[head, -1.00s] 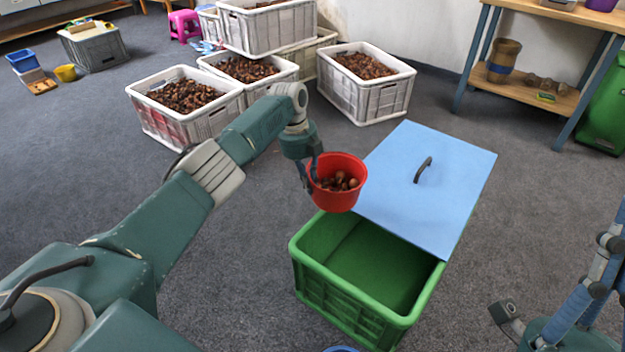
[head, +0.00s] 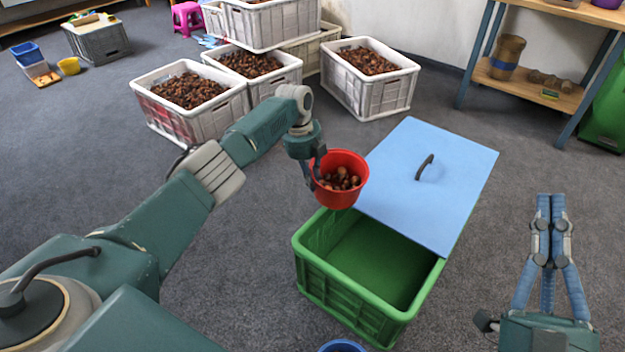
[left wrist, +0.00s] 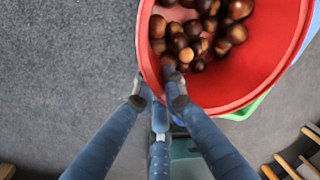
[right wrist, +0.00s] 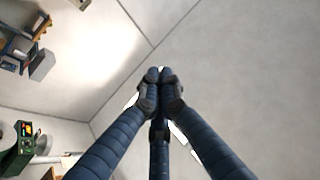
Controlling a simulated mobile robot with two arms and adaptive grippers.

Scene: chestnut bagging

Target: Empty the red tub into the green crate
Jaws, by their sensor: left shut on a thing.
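The red tub (head: 352,160) holds several brown chestnuts (head: 340,179) and looks nearly upright. It hangs above the back left part of the green crate (head: 338,287). My left gripper (head: 316,176) is shut on the tub's left rim; the left wrist view shows its fingers (left wrist: 162,88) at the rim of the tub (left wrist: 236,95), with chestnuts (left wrist: 190,35) inside. The crate's front part is open, and its visible inside looks empty. A blue lid (head: 428,187) covers the back part. My right gripper (head: 551,203) is shut and empty, pointing up right of the crate; its fingertips (right wrist: 160,75) meet in the right wrist view.
White crates full of chestnuts (head: 190,117) stand behind the tub, another (head: 365,95) right of them. A wooden shelf (head: 530,80) stands at the back right. A blue rim (head: 342,346) shows at the bottom edge.

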